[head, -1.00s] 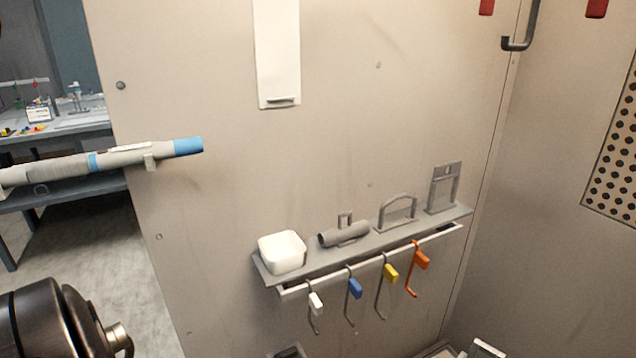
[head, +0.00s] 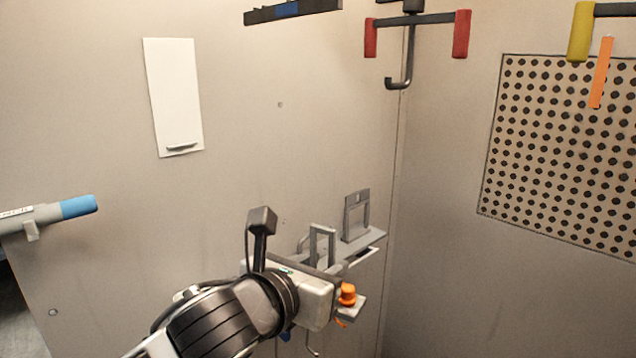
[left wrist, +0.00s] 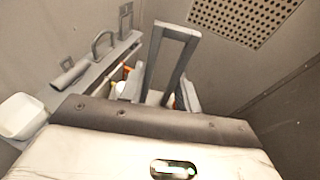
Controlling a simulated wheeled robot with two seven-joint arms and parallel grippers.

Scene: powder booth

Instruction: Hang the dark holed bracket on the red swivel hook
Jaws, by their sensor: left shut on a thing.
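My left gripper (head: 335,280) is low in the middle of the head view, in front of the shelf. It is shut on a grey bracket (head: 322,232), a flat frame with a large rectangular opening, which stands up from the jaws. The bracket also shows in the left wrist view (left wrist: 184,33), its lower end hidden behind the gripper body. The red swivel hook (head: 398,80) hangs at the top of the head view: a dark crossbar with red ends and a J-shaped hook below. It is above and right of the bracket, well apart from it. My right gripper is not in view.
A wall shelf (head: 372,236) holds a framed piece (head: 356,215); the wrist view also shows an arch handle (left wrist: 103,42) and a white bowl (left wrist: 20,117). A yellow-ended bar (head: 580,32) hangs at upper right. Open air lies below the red hook.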

